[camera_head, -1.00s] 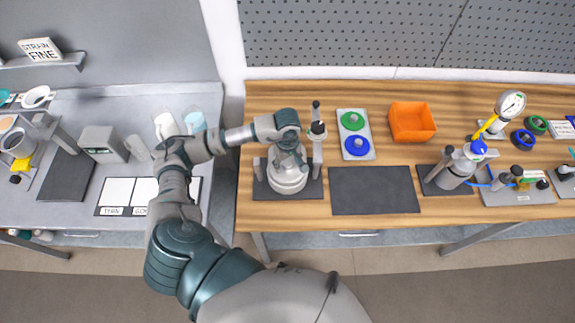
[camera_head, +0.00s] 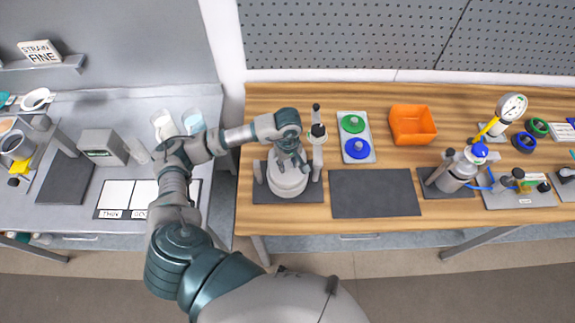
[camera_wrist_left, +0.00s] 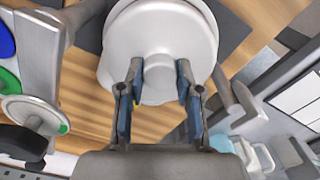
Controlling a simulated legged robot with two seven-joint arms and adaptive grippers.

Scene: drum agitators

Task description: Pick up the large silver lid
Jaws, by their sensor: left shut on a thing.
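The large silver lid (camera_head: 286,186) is a pale round disc on the vessel over the dark mat at the left end of the wooden bench. In the left wrist view the lid (camera_wrist_left: 188,28) fills the top middle, with its raised round knob facing the fingers. My left gripper (camera_head: 291,166) reaches down over the lid from above. In the left wrist view its two fingers (camera_wrist_left: 159,80) sit on either side of the knob and are shut on it. Whether the lid is lifted off the vessel cannot be told. My right gripper is out of view.
An upright stand (camera_head: 317,150) is close at the lid's right. An empty dark mat (camera_head: 375,192), a tray with green and blue discs (camera_head: 345,155) and an orange bin (camera_head: 412,123) lie further right. A grey box (camera_head: 101,146) stands on the left bench.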

